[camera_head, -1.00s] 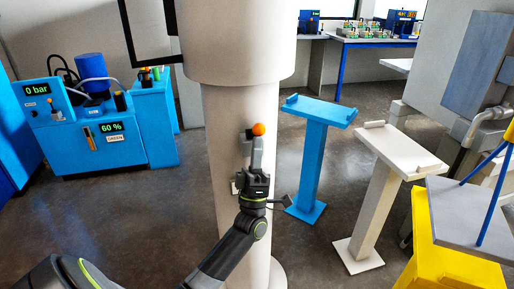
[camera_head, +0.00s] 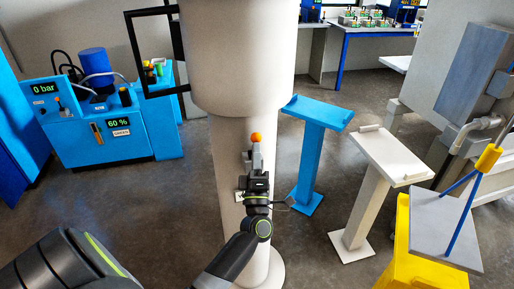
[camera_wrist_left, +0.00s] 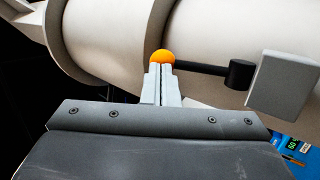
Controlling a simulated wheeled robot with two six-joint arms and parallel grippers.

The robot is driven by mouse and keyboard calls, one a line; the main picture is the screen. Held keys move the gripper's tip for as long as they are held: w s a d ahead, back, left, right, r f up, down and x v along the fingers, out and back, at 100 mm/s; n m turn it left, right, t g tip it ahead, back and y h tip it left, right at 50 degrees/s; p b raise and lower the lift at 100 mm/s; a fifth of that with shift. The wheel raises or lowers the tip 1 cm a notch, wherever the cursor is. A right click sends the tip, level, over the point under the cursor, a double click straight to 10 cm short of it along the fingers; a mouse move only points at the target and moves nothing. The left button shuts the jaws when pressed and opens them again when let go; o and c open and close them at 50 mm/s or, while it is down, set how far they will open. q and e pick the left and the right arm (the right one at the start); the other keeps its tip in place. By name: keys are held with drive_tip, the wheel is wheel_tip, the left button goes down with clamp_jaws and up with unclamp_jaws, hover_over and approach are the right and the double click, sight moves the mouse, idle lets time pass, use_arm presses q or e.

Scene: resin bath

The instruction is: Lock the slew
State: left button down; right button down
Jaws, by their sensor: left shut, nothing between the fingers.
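An orange ball knob (camera_head: 256,137) shows on the front of the pale column (camera_head: 233,135), below its wider upper part (camera_head: 240,60). In the left wrist view the orange knob (camera_wrist_left: 163,56) is on a black rod (camera_wrist_left: 202,68) that runs right to a black cylinder (camera_wrist_left: 240,74). My left gripper (camera_head: 256,152) is in front of the column, just below the knob in the picture. In the left wrist view its grey fingers (camera_wrist_left: 161,78) are shut with nothing between them. The tips overlap the knob's lower edge; I cannot tell whether they touch. My right gripper is not in view.
A black frame (camera_head: 136,55) juts left from the wide upper part. A blue stand (camera_head: 311,150) and a white stand (camera_head: 370,200) stand to the right. A blue machine (camera_head: 75,145) is at the left. A yellow stand (camera_head: 405,255) is at the lower right.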

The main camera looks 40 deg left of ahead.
sight(254, 141)
use_arm(q)
drive_tip(key=shift+s+p+x, duration=0.25)
drive_tip(key=shift+p+x, duration=0.45)
drive_tip(key=shift+x, duration=1.1)
drive_tip(key=shift+a+r, duration=0.2)
drive_tip(key=shift+r, duration=0.2)
